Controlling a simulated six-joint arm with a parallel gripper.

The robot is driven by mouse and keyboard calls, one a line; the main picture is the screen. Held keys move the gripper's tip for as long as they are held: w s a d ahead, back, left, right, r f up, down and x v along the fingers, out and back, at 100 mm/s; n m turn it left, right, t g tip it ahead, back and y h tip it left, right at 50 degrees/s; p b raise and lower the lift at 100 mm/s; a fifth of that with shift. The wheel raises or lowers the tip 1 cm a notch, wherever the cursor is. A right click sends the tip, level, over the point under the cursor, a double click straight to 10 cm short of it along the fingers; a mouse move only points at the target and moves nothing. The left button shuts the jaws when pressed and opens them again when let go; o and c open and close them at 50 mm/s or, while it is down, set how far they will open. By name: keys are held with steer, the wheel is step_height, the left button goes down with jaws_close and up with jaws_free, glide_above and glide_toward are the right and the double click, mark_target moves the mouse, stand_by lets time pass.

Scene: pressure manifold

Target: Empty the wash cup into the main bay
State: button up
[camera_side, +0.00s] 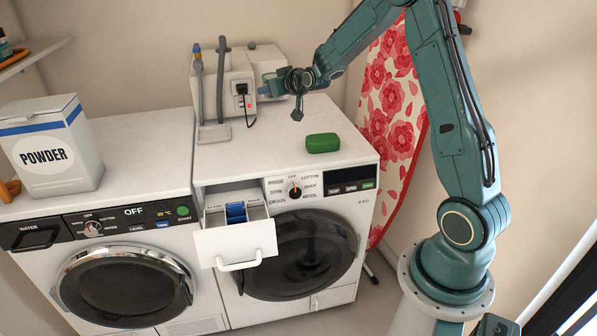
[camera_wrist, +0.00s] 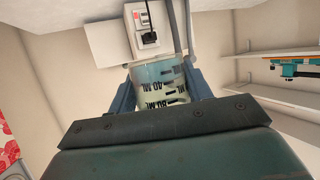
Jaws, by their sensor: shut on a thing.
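The wash cup (camera_wrist: 160,88) is a clear cup with black mL marks. It shows a pale bluish and yellowish tint in the wrist view; its liquid level is hard to tell. My gripper (camera_wrist: 158,70) is shut on it, one finger on each side. In the side view my gripper (camera_side: 272,84) is above the back of the right washer, in front of the grey-white wall unit. The detergent drawer (camera_side: 236,244) of the right washer is pulled out, well below and left of my gripper. It has compartments, one with a blue insert (camera_side: 236,212); their labels are unreadable.
The wall unit (camera_side: 240,75) with grey pipes and a plugged cable stands at the back of the washer top. A green block (camera_side: 322,143) lies near the washer's right front. A POWDER box (camera_side: 52,148) stands on the left washer. The washer top between is mostly clear.

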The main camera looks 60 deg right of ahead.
steer(key=shift+w+a+f, duration=0.15)
steer(key=shift+w+f, duration=0.1)
steer(key=shift+w, duration=0.1)
steer(key=w+a+f+n+y, duration=0.7)
steer(key=w+a+y, duration=0.1)
steer(key=w+a, duration=0.1)
steer(key=s+a+f+n+g+y, duration=0.1)
steer(key=a+f+n+g+y, duration=0.1)
steer(key=n+y, duration=0.1)
steer(key=s+a+f+n+g+y, duration=0.1)
steer(key=a+f+n+y, duration=0.1)
steer(key=a+n, duration=0.1)
steer(key=s+a+f+n+g+y, duration=0.1)
steer(key=a+f+n+g+y, duration=0.1)
steer(key=n+y, duration=0.1)
steer(key=shift+a+f+g+y, duration=0.15)
steer(key=shift+f+g+y, duration=0.05)
steer(key=shift+g+y, duration=0.1)
steer(key=shift+s+a+f+n+g+y, duration=0.2)
steer(key=shift+s+f+n+g, duration=0.15)
steer(key=shift+s+n+g, duration=0.15)
steer(key=shift+s+a+f+n+g+y, duration=0.2)
steer(key=shift+s+f+n+g, duration=0.1)
steer(key=shift+s+n+g, duration=0.15)
